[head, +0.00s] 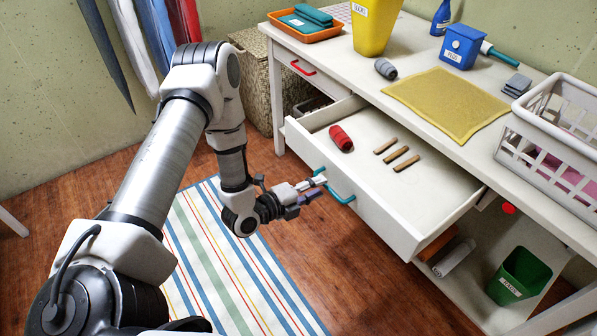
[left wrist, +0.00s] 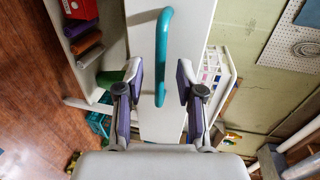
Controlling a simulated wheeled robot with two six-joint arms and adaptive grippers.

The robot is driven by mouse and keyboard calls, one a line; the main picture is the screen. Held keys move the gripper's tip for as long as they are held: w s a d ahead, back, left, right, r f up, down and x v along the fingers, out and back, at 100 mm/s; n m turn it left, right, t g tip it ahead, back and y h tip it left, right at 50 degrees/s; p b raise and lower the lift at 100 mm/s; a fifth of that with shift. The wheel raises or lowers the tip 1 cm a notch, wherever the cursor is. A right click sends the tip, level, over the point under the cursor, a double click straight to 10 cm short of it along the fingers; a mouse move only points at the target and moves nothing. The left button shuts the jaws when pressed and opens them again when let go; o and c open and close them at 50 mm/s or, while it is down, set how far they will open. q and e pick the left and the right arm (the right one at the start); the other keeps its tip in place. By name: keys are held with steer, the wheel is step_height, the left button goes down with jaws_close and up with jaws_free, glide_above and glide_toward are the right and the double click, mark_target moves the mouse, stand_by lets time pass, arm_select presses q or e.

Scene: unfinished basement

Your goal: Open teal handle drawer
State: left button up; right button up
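The drawer (head: 385,212) is pulled well out from the white workbench, and its inside shows. Its teal handle (head: 342,196) is on the front panel; it also shows in the left wrist view (left wrist: 163,50). My left gripper (head: 321,187) is at the handle, in front of the drawer. In the left wrist view my left gripper (left wrist: 160,78) is open, with the handle's lower end between its fingers and gaps on both sides. Inside the drawer lie a red roll (head: 341,138) and brown wooden strips (head: 396,153). My right gripper is not in view.
A red-handled drawer (head: 297,67) is shut at the left. On the worktop are a yellow mat (head: 447,102), a white basket (head: 507,147) and a blue box (head: 461,46). A green bin (head: 519,275) stands below. A striped rug (head: 235,285) covers the floor.

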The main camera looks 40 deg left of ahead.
arm_select(q)
steer(key=v, duration=0.8)
steer(key=shift+s, duration=0.4)
steer(key=shift+a, duration=0.1)
steer(key=shift+r, duration=0.1)
